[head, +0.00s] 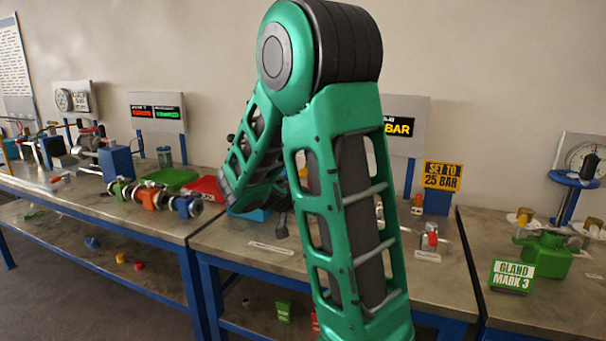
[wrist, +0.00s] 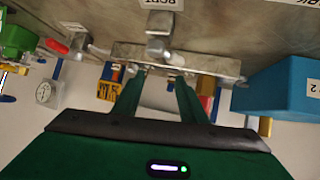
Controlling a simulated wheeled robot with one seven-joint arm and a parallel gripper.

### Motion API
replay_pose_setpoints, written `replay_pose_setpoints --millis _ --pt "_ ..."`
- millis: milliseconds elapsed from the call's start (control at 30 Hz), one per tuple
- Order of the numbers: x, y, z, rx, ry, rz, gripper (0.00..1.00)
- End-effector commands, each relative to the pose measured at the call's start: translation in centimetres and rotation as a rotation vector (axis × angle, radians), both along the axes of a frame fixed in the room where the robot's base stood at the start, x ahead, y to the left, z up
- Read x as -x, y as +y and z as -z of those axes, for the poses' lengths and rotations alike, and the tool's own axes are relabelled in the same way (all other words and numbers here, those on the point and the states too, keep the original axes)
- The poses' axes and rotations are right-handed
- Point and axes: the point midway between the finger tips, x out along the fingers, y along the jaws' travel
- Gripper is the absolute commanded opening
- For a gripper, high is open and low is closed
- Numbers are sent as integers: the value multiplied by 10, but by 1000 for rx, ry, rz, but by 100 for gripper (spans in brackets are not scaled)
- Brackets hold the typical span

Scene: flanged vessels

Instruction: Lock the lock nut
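In the wrist view, tilted upside down, my gripper (wrist: 157,80) shows as two green fingers standing apart. They point at a grey metal bar (wrist: 205,64) on the bench. A square metal block (wrist: 158,48) and a smaller block with a white label (wrist: 162,4) stand in line with the gap between the fingers. I cannot see anything clearly gripped. I cannot tell for sure which part is the lock nut. In the head view my green arm hides the gripper and much of the middle bench. A metal fitting with a red part (head: 432,240) shows right of the arm.
A blue box (wrist: 280,90) stands close at the right in the wrist view. A red-tipped handle (wrist: 56,45) is at the left. In the head view, a yellow sign (head: 443,176) reads SET TO 25 BAR. A green vessel (head: 546,256) stands on the right bench.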

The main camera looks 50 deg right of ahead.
Motion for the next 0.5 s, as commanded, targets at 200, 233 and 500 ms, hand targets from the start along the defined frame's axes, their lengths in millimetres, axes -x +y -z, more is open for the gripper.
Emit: replay_pose_setpoints --millis 200,233,500 --pt "-79 -7 -35 323 -172 -44 38" --pt "-87 -6 -40 356 -192 -52 38" --pt "-123 3 -64 524 -297 -107 38"
